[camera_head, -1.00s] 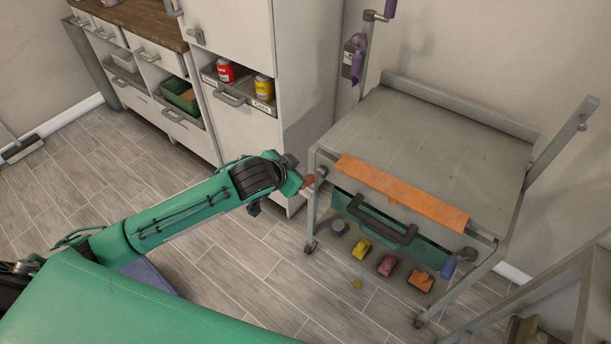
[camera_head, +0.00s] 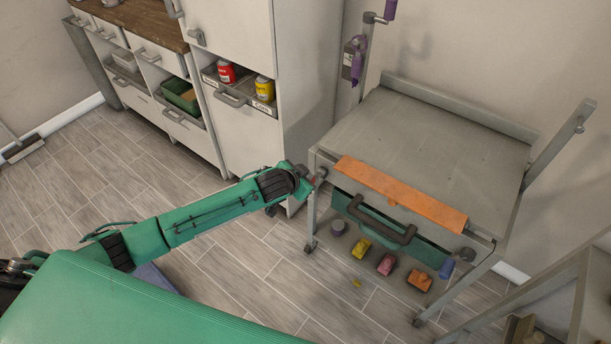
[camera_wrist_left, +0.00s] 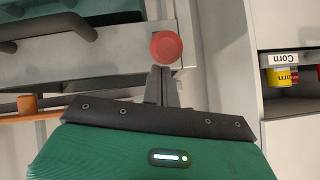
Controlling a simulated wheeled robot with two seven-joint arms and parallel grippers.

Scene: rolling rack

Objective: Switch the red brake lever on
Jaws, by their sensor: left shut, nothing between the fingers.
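The red brake lever shows in the left wrist view as a round red knob (camera_wrist_left: 166,47) at the corner of the grey rack. In the head view only a small dark red bit (camera_head: 313,182) of it shows, at the rack's front left corner, mostly hidden by my left arm. My left gripper (camera_wrist_left: 163,70) is shut and empty. Its fingertips are right at the lower edge of the red knob in the wrist view; I cannot tell whether they touch it. The right gripper is not in view.
The rolling rack (camera_head: 440,130) has an orange front strip (camera_head: 400,195) and a green drawer with a black handle (camera_head: 385,222). Several coloured items sit low under it. A white cabinet (camera_head: 310,75) stands behind my arm.

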